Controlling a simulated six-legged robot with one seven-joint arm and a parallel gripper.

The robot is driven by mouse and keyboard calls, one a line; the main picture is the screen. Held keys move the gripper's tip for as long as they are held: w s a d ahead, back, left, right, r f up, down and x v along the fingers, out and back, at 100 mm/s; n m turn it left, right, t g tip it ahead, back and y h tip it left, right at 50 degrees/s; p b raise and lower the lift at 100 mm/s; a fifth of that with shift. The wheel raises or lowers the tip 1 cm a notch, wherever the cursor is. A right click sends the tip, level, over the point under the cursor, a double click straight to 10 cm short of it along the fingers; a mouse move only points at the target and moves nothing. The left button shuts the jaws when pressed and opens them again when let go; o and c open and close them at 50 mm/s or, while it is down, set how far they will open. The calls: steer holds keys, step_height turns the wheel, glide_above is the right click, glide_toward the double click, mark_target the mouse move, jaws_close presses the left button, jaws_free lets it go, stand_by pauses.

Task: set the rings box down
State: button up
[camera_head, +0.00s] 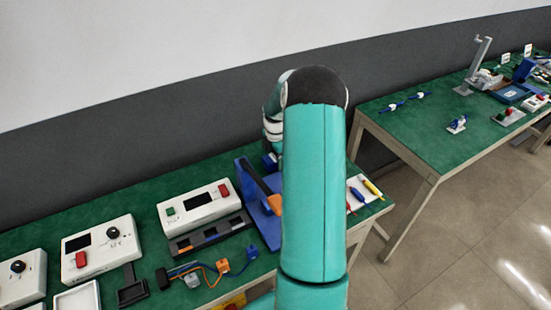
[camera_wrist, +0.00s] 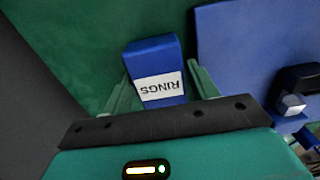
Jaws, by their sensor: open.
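The rings box is a small blue box (camera_wrist: 154,55) with a white label reading "RINGS", upside down in the wrist view. It stands on the green table top (camera_wrist: 85,50). My gripper (camera_wrist: 160,80) is open, with one green finger on each side of the box. Narrow gaps seem to show between the fingers and the box. In the head view a bit of blue (camera_head: 270,161) shows beside my arm, which hides most of the gripper area.
A blue stand (camera_head: 262,225) with an orange-tipped lever is close by; its blue plate (camera_wrist: 235,50) lies right of the box in the wrist view. White control units (camera_head: 198,205), cables and a white tray (camera_head: 77,301) fill the left. A second green table (camera_head: 430,125) is at right.

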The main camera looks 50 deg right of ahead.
step_height(320, 180, up, 12)
steer(key=shift+r, duration=0.15)
steer(key=s+a+r+m+t+h, duration=0.1)
steer(key=s+a+r+m, duration=0.15)
steer(key=a+r, duration=0.75)
steer(key=s+a+r+m+t+h, duration=0.1)
steer(key=a+r+m, duration=0.4)
steer(key=a, duration=0.9)
steer(key=s+a+r+m+t+y, duration=0.2)
steer(key=s+a+m, duration=0.5)
steer(key=s+a, duration=0.8)
steer(key=shift+a+t, duration=0.45)
steer(key=shift+t, duration=0.35)
steer(key=c, duration=0.5)
steer(key=shift+a, duration=0.1)
